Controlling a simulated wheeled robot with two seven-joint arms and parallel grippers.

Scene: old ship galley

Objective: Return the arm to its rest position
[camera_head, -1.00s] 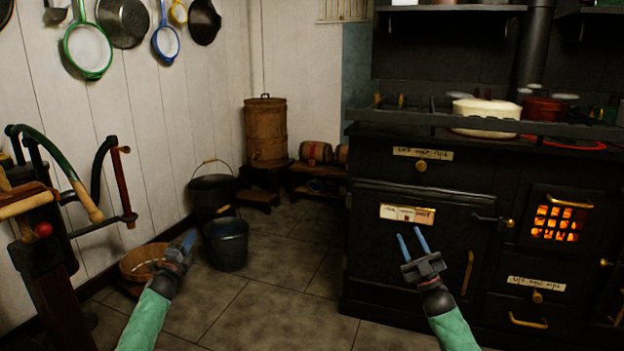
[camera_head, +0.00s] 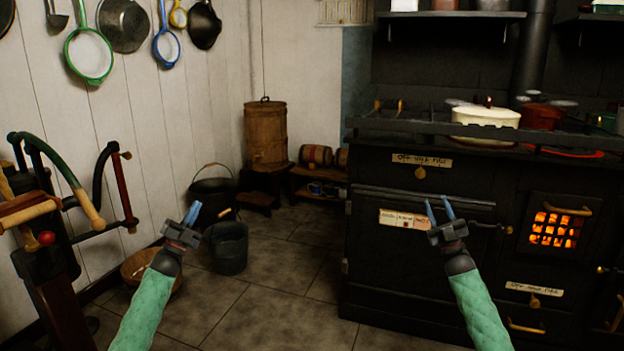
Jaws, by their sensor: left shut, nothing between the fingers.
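Both my arms wear green sleeves and reach up from the bottom edge. My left gripper (camera_head: 193,212) is raised in the air, in front of the floor and a grey bucket. Its blue fingers are together with nothing between them. My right gripper (camera_head: 438,209) is in front of the dark stove's (camera_head: 400,250) oven door. Its two blue fingers are spread apart, with nothing seen between them.
A grey bucket (camera_head: 229,249), a black pot (camera_head: 212,192) and a wooden tub (camera_head: 140,264) stand on the floor. A cream pot (camera_head: 485,122) sits on the stove, whose firebox (camera_head: 556,228) glows. Tiled floor between is clear.

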